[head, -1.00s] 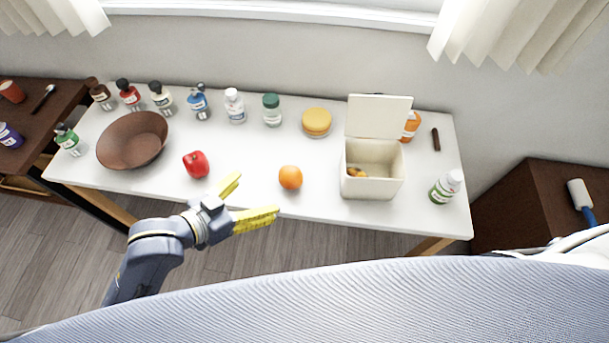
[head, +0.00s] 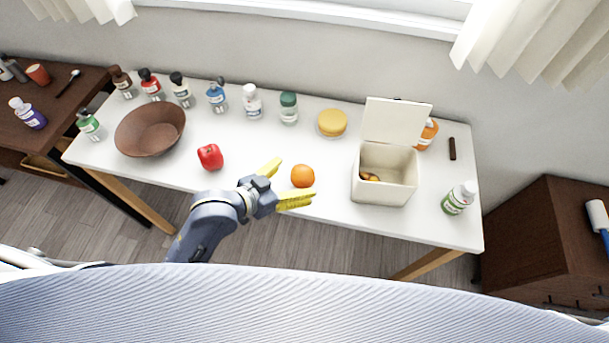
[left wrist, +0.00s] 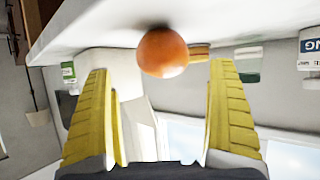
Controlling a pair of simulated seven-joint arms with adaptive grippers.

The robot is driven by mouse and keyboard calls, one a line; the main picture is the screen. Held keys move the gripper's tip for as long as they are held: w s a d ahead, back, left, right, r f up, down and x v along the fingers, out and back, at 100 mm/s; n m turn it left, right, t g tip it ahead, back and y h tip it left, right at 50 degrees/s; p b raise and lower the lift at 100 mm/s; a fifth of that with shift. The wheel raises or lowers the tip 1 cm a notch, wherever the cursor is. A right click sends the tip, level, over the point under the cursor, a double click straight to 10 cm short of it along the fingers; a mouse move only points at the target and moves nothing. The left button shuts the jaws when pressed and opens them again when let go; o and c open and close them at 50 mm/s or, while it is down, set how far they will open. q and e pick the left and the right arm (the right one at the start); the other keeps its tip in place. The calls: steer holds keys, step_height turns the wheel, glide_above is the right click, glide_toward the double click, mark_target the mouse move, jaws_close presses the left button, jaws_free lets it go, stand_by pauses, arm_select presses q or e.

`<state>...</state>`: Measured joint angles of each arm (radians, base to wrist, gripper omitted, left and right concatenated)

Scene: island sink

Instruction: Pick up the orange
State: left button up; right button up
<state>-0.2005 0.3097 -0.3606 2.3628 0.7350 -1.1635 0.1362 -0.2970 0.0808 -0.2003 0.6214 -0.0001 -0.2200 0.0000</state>
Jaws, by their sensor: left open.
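The orange (head: 303,176) sits on the white table near its front edge, left of the cream box. My left gripper (head: 289,184) is open, with yellow fingers, and reaches in from the left at the table's front edge. Its fingertips point right, close to the orange. In the left wrist view the orange (left wrist: 163,52) appears ahead of and between the two open yellow fingers (left wrist: 160,95), with nothing held. I cannot tell whether any finger touches it. My right gripper is not in view.
A red pepper (head: 210,157) and brown bowl (head: 151,131) lie to the left. The open cream box (head: 384,188) stands right of the orange. Several bottles line the back, with a yellow round item (head: 332,122) near them. A green-labelled bottle (head: 458,198) stands at the right.

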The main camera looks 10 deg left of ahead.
mark_target(303, 175)
arm_select(q)
steer(key=x, duration=0.3)
steer(key=shift+w+f, duration=0.3)
steer(key=shift+f, duration=0.1)
steer(key=shift+w+d+f, duration=0.3)
steer(key=shift+w+d, duration=0.05)
steer(key=shift+w, duration=0.1)
steer(key=shift+c, duration=0.4)
steer(key=c, duration=1.4)
